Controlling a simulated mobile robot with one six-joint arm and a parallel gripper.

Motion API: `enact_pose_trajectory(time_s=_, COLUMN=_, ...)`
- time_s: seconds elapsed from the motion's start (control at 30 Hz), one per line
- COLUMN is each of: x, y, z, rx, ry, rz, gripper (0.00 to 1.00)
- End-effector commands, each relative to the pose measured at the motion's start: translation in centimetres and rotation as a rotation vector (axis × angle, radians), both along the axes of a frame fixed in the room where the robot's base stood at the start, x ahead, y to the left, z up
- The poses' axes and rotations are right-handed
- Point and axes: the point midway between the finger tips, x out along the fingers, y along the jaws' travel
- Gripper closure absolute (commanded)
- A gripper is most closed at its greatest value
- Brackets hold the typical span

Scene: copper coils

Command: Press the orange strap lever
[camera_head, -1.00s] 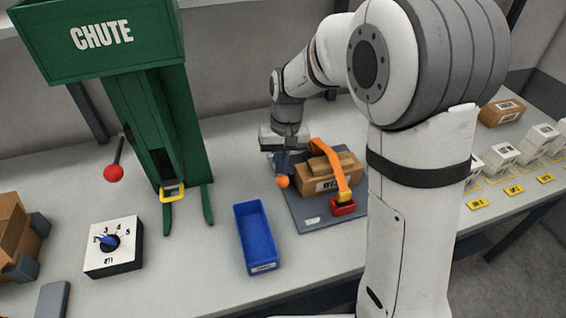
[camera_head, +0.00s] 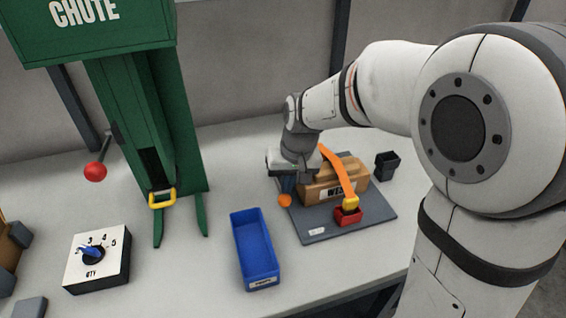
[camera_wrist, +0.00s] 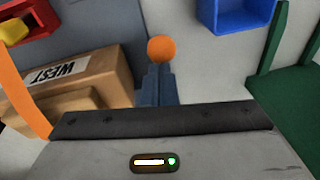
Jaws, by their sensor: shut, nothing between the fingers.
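An orange ball knob (camera_head: 284,200) is at the left side of the box, on the grey base plate (camera_head: 375,222); in the wrist view the orange ball (camera_wrist: 161,49) shows just beyond my fingertips. My gripper (camera_head: 288,187) is shut and empty, fingers pointing down right at the knob. Whether they touch it, I cannot tell. The knob's stem is hidden. An orange strap (camera_head: 337,169) runs over the brown box (camera_head: 322,193), whose label reads WEST in the wrist view. Its front end meets a yellow piece (camera_head: 351,203) in a red block (camera_head: 348,217).
A blue open bin (camera_head: 276,265) stands to the left on the table. Further left are the green chute (camera_head: 190,130), a red-knobbed lever (camera_head: 96,172) and a dial box (camera_head: 122,268). A dark cup (camera_head: 387,164) stands behind the plate at right.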

Motion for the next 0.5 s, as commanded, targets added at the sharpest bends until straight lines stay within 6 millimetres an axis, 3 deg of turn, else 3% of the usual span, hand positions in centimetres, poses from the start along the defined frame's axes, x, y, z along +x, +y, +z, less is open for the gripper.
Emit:
enact_pose_trajectory(time_s=0.17, x=0.3, y=0.0, z=1.3, rx=-0.001, ry=0.014, rz=0.001, gripper=1.0)
enact_pose_trajectory(time_s=0.3, x=1.5, y=0.0, z=4.1, rx=0.001, ry=0.004, rz=-0.001, gripper=1.0)
enact_pose_trajectory(time_s=0.5, x=0.8, y=-0.9, z=8.3, rx=0.003, ry=-0.004, rz=0.0, gripper=1.0)
